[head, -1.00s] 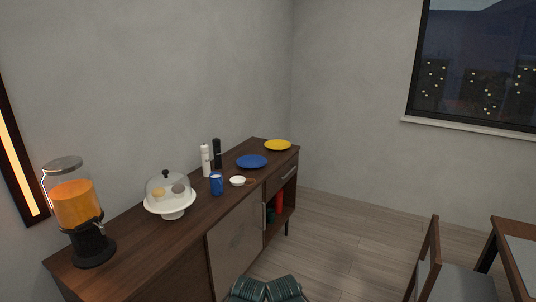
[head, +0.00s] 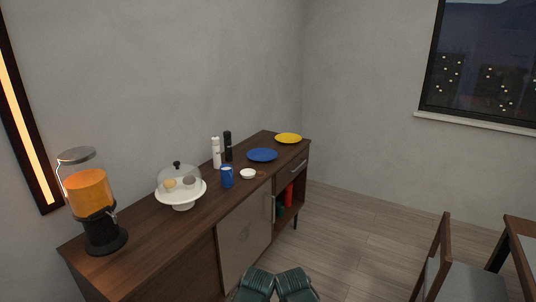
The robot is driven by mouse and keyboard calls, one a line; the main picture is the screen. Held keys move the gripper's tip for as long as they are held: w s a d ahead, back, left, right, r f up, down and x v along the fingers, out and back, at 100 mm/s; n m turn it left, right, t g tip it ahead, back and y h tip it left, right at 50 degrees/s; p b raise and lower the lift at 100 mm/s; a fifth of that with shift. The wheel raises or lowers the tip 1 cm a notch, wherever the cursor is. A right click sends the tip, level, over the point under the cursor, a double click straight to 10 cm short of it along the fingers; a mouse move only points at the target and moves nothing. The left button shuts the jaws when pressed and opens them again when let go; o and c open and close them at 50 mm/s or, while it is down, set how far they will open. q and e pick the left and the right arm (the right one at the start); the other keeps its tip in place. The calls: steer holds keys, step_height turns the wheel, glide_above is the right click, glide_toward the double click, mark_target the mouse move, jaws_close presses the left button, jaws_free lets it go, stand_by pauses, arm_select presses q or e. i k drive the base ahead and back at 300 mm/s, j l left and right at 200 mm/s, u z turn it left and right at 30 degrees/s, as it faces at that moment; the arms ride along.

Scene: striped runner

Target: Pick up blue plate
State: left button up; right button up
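The blue plate (head: 262,155) lies flat on the wooden sideboard (head: 150,225), towards its far end. It is in the head view, right of the middle of the sideboard top, and nothing covers it. A yellow plate (head: 288,138) lies beyond it. Two dark green parts of my own arms show at the bottom edge, well short of the sideboard. No gripper fingers show in the view.
A white pepper mill (head: 216,153), a black mill (head: 228,146), a blue mug (head: 227,177) and a small white bowl (head: 248,173) stand near the blue plate. A domed cake stand (head: 182,192) and a juice dispenser (head: 92,205) are nearer. A chair (head: 440,258) stands right; floor between is clear.

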mark_target(259, 154)
steer(key=i+l+u, duration=0.15)
steer(key=i+l, duration=0.8)
steer(key=i, duration=0.3)
steer(key=i+l+u, duration=0.15)
steer(key=i+l, duration=0.95)
steer(key=i+j, duration=0.25)
steer(key=i, duration=0.3)
